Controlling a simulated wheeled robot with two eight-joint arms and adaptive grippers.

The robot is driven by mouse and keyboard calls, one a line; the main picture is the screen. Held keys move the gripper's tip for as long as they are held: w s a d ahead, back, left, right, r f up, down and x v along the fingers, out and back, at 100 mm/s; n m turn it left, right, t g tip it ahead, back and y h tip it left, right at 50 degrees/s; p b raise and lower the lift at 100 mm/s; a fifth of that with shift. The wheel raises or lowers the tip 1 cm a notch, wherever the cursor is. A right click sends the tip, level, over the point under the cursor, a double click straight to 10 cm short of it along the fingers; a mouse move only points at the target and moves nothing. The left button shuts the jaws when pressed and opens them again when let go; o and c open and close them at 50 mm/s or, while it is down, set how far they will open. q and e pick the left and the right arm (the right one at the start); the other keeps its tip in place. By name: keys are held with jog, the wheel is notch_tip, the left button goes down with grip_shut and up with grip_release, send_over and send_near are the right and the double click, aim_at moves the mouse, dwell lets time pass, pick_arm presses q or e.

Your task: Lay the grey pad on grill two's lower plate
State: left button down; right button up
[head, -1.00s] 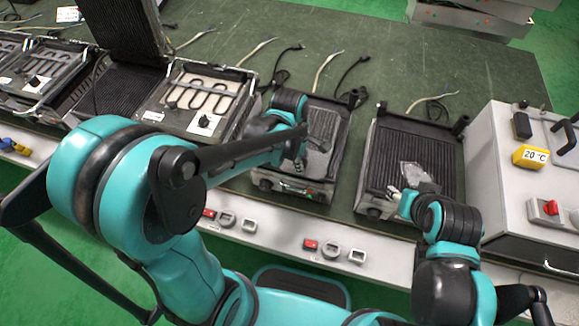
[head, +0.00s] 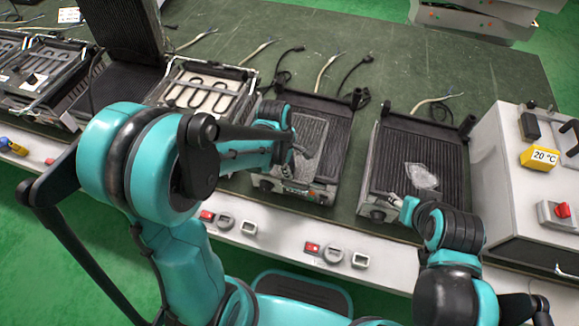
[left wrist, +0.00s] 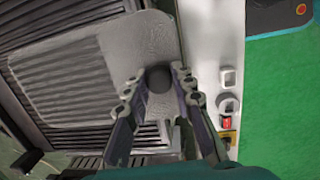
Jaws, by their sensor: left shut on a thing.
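The grey pad (head: 311,142) is over the ribbed lower plate (head: 338,130) of the grill in the middle of the head view. In the left wrist view the pad (left wrist: 145,42) is a rounded, textured sheet, with a dark round knob (left wrist: 158,78) at its near side. My left gripper (left wrist: 156,82) has its fingertips on either side of this knob and is shut on the pad. Whether the pad touches the plate is unclear. My right gripper (head: 393,199) is at the right grill's front edge, its fingers too small to judge.
A pale, clear-looking piece (head: 422,176) lies on the right grill's ribbed plate (head: 410,148). A grill with a bare heating coil (head: 205,90) stands left of the middle one. A white control box (head: 525,190) stands at the right. Cables lie behind the grills on the green bench.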

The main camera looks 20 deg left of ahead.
pick_arm(q)
jog(key=c, duration=1.3)
grip_release()
jog(key=shift+f, duration=0.1)
jog(key=shift+r+p, duration=0.3)
jog(key=shift+r, duration=0.05)
notch_tip(320, 180, up, 11)
jog(key=a+p, duration=0.1)
jog(key=p, duration=0.3)
jog(key=s+a+r+m+t, duration=0.1)
jog(key=s+r+m+t, duration=0.1)
jog(key=m, duration=0.4)
jog(key=s+a+r+m+t+y, duration=0.1)
jog(key=s+r+m+t, duration=0.1)
jog(key=s+m, duration=0.3)
jog(key=s+a+r+m+t, duration=0.1)
jog(key=s+r+m+t, duration=0.1)
jog(key=m, duration=0.4)
jog(key=shift+s+a+r+m+y, duration=0.35)
jog(key=shift+s+r, duration=0.15)
jog(key=shift+s, duration=0.15)
